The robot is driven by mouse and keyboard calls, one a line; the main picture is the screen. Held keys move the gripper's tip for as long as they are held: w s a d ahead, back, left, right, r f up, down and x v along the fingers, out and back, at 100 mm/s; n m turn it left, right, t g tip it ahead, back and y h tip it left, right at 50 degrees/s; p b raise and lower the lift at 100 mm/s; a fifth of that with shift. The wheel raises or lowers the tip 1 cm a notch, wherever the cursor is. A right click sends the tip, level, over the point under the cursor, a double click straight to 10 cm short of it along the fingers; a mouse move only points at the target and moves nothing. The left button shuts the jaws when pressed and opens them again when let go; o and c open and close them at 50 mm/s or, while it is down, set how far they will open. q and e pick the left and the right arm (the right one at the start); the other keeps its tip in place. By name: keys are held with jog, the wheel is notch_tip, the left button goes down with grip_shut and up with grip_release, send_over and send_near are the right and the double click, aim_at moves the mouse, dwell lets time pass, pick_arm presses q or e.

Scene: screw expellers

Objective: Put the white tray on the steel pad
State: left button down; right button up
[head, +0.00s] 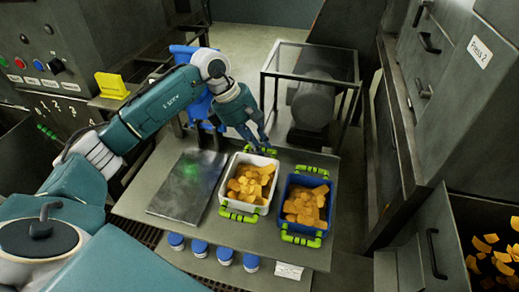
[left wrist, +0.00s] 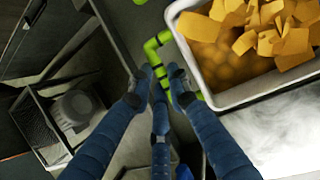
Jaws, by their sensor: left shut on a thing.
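The white tray (head: 243,207), full of orange-yellow chips, stands on the grey table just right of the steel pad (head: 186,187). It has green handles at its near and far ends. My left gripper (head: 262,143) reaches down over its far end and is shut on the far green handle. In the left wrist view, my left gripper's fingers (left wrist: 157,76) close around that handle (left wrist: 154,50), beside the white tray's rim (left wrist: 262,92). The steel pad (left wrist: 280,130) shows partly there, bare and shiny. My right gripper is not in view.
A blue tray (head: 290,226) of similar chips stands close on the right of the white tray. Several blue-lidded jars (head: 199,247) sit below the table's front edge. A framed machine (head: 315,100) stands behind, and grey cabinets (head: 460,120) line the right.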

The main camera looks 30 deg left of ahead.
pick_arm(q)
notch_tip(320, 180, down, 3)
jog(key=shift+f+p, duration=0.1)
jog(key=shift+p, duration=0.3)
jog(key=c, duration=1.6)
grip_release()
jog(key=shift+c, duration=0.2)
